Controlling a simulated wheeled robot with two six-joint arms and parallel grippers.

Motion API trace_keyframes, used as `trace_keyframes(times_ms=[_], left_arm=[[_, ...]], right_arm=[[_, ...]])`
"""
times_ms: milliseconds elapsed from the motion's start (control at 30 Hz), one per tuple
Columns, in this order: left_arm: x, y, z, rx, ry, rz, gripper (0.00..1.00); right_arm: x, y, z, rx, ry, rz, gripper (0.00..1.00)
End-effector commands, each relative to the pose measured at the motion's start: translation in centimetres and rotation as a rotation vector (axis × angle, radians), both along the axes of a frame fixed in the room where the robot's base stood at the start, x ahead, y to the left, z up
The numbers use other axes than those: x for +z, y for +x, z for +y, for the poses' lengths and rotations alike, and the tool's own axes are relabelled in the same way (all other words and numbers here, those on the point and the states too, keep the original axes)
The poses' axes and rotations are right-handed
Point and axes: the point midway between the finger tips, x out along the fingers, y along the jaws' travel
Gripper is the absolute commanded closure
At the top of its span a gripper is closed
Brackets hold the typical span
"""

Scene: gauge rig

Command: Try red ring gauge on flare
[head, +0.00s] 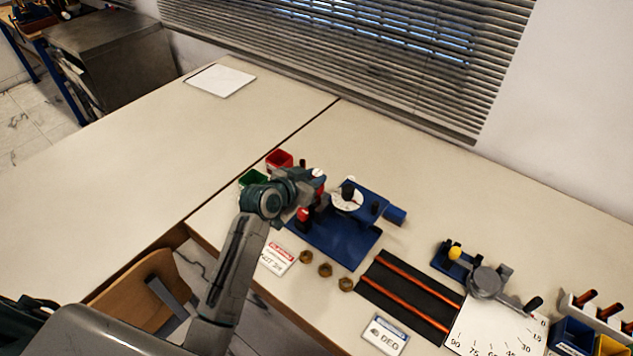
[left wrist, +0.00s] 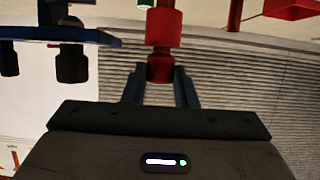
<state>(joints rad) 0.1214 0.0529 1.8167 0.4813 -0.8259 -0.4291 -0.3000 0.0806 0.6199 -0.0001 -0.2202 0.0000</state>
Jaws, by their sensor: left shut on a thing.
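My left gripper (head: 306,200) is over the left part of a blue bench fixture (head: 335,240), which has a white dial and black knobs. In the left wrist view the left gripper (left wrist: 160,88) is shut on a red cylindrical piece, which looks like the red ring gauge (left wrist: 163,28). Some red (head: 303,214) also shows just below the jaws in the head view. The gripper and wrist hide much of the gauge, and I cannot make out a flare or whether the gauge touches one. My right gripper is not in view.
A red bin (head: 279,158) and a green bin (head: 252,178) stand behind the wrist. Several brass nuts (head: 325,270) lie in front of the fixture. Copper tubes (head: 420,283) lie on a black mat. A bending tool (head: 487,281) stands at the right. The left table is mostly clear.

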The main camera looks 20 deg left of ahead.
Motion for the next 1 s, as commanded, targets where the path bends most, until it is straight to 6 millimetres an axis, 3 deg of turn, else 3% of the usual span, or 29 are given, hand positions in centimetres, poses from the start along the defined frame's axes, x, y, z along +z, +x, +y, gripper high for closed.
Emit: trace_keyframes(times_ms=[467,1000], left_arm=[[0.3,0.0,0.0,0.000,0.000,-0.001,1.00],[3.0,0.0,0.0,0.000,0.001,-0.001,1.00]], right_arm=[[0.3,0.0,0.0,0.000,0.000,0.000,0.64],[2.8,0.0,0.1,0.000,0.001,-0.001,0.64]])
